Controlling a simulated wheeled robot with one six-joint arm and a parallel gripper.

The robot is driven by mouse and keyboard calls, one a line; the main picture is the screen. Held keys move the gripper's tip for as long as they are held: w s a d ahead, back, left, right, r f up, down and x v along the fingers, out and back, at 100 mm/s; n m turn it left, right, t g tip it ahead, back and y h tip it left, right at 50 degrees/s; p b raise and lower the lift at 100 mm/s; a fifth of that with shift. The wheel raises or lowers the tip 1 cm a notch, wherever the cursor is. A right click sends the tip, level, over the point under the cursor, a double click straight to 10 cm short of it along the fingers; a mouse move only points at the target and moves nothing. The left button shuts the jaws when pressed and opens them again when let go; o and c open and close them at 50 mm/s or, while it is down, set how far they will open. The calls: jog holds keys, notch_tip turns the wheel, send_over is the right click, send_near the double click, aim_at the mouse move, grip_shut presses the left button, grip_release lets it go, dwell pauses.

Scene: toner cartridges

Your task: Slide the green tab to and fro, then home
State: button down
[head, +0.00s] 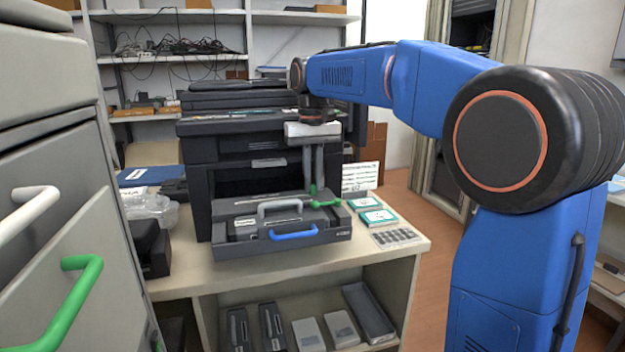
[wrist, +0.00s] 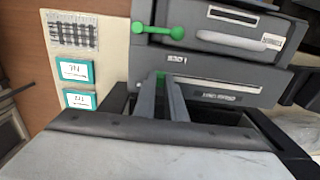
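The green tab (wrist: 160,77) is a small green piece on the dark cartridge unit (head: 335,233), which sits at the front of the black printer (head: 250,140). My gripper (head: 313,188) points down at the unit's right part, with its two grey fingers close together. In the wrist view the fingertips (wrist: 161,80) stand on either side of the tab, and the green seems to fill the narrow gap. The fingers hide most of the tab. A separate green lever with round ends (wrist: 158,30) lies beside it on the unit; it also shows in the head view (head: 326,203).
The unit has a grey handle (head: 279,206) and a blue handle (head: 293,232). Two green-edged cards (head: 378,217) and a grid sheet (head: 396,237) lie to the right on the table (head: 290,262). Grey drawers (head: 60,200) stand close at left. Cartridges lie on the lower shelf.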

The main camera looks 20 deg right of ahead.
jog(key=a, duration=1.7)
jog(key=shift+a, duration=0.15)
jog(key=c, duration=1.8)
grip_release()
jog(key=shift+a, duration=0.15)
jog(key=shift+r, duration=0.1)
notch_tip(320, 180, up, 17)
jog(key=shift+r, duration=0.15)
